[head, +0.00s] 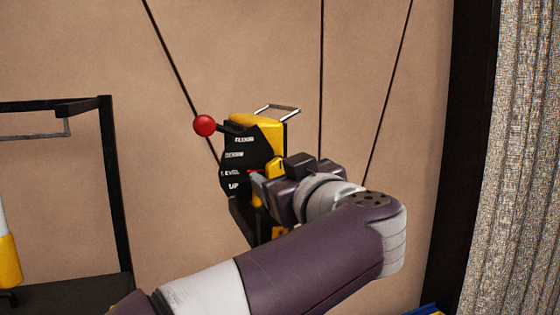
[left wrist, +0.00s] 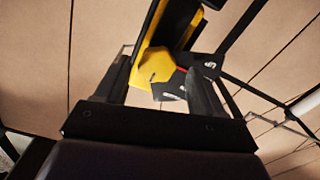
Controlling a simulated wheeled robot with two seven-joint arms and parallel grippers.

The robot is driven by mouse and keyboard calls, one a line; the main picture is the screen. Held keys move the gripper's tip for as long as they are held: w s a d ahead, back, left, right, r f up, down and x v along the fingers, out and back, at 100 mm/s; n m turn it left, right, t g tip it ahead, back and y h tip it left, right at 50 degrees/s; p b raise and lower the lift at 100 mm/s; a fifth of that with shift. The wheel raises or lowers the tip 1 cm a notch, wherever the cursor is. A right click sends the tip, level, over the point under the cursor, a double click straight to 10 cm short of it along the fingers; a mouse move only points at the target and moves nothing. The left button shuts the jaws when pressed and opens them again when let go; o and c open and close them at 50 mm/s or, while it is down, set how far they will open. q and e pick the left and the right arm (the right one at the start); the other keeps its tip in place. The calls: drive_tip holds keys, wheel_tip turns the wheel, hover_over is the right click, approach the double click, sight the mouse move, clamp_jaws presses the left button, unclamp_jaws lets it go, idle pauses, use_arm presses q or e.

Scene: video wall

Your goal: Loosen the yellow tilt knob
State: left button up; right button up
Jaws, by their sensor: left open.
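The yellow tilt knob (head: 275,167) shows beside the black labelled plate (head: 235,163) of a yellow-and-black unit, partly hidden by my gripper in the head view. In the left wrist view a yellow faceted piece (left wrist: 155,67), which looks like the knob, lies between the two dark fingers. My left gripper (head: 262,184) is open at the plate's right side, its fingers on either side of the knob in the left wrist view (left wrist: 160,80). I cannot tell whether they touch it. My right gripper is not in view.
A red ball (head: 204,125) on a lever sticks out left of the plate. A metal handle (head: 277,109) tops the yellow body (head: 270,130). Thin dark cables (head: 322,70) run by it. A black frame (head: 112,190) stands left, a grey curtain (head: 520,150) right.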

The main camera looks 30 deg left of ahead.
use_arm(q)
drive_tip(key=shift+w+a+f, duration=0.1)
drive_tip(key=shift+w+a, duration=0.25)
drive_tip(key=shift+w, duration=0.4)
drive_tip(key=shift+s, duration=0.15)
drive_tip(key=shift+c, duration=0.7)
drive_tip(key=shift+s, duration=0.1)
drive_tip(key=c, duration=0.9)
